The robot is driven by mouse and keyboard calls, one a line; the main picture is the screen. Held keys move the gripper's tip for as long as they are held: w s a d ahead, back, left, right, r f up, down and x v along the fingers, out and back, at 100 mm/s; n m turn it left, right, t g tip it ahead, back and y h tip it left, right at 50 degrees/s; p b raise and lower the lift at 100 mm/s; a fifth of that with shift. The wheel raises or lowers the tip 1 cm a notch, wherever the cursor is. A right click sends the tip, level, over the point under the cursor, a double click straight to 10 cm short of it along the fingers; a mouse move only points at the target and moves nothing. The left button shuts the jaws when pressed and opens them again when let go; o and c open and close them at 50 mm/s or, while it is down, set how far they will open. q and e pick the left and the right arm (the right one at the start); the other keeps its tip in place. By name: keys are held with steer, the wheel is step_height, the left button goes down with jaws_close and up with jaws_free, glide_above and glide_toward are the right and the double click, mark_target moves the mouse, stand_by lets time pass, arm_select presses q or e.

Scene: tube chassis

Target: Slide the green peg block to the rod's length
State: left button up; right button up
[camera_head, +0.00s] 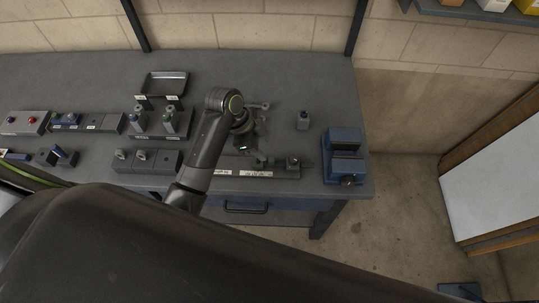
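A small block with a green top (262,161) sits on a dark rail (230,172) with white labels along its front, near the front edge of the bench. A second grey block (293,162) stands on the right part of the rail. My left gripper (258,140) is over the rail, close to the green-topped block and partly hidden by its own wrist. I cannot tell whether it touches the block or whether its fingers are open. My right gripper is not in view. I cannot make out the rod with certainty.
A blue vise-like device (343,158) stands at the bench's right end. A small grey item (303,120) is behind the rail. Grey fixtures (147,160), a rack with coloured pegs (160,124) and a tray (164,85) stand left. The back right of the bench is clear.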

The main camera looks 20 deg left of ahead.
mark_target(271, 160)
arm_select(q)
steer(key=x, duration=0.6)
steer(key=shift+d+f+p, duration=0.15)
steer(key=shift+f+p, duration=0.15)
steer(key=shift+p, duration=0.05)
jaws_close()
